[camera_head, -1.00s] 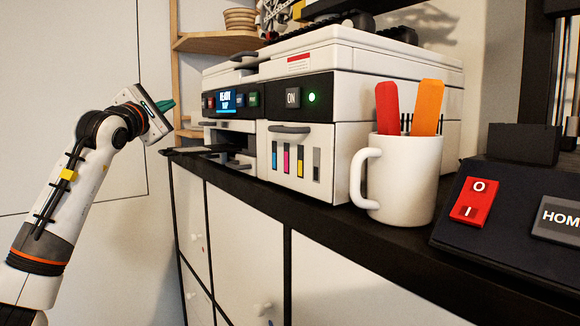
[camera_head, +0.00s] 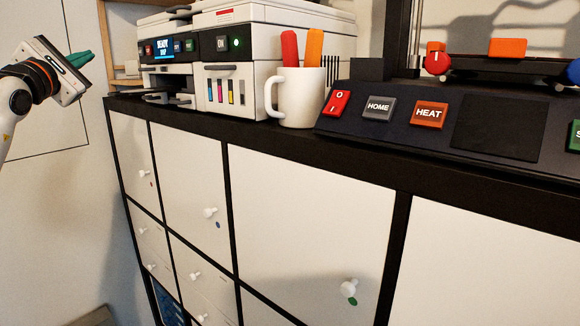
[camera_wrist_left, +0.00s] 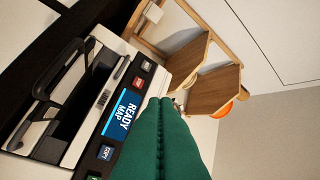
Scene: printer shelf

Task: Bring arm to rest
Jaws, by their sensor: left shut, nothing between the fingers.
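My left gripper (camera_head: 80,58) is at the upper left of the head view, in the air left of the printer and apart from it. Its green fingers are shut with nothing between them. In the left wrist view the green fingers (camera_wrist_left: 160,140) lie together in front of the printer's screen (camera_wrist_left: 122,112), which reads READY MAP. The white printer (camera_head: 258,50) stands on the black-topped cabinet, and its screen is lit. My right gripper is not in view.
A white mug (camera_head: 302,98) with a red and an orange handle stands beside the printer. A dark control panel (camera_head: 340,122) with HOME and HEAT buttons is to its right. White cabinet doors (camera_head: 300,200) with knobs fill the front. Wooden shelves (camera_wrist_left: 212,85) are beyond the printer.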

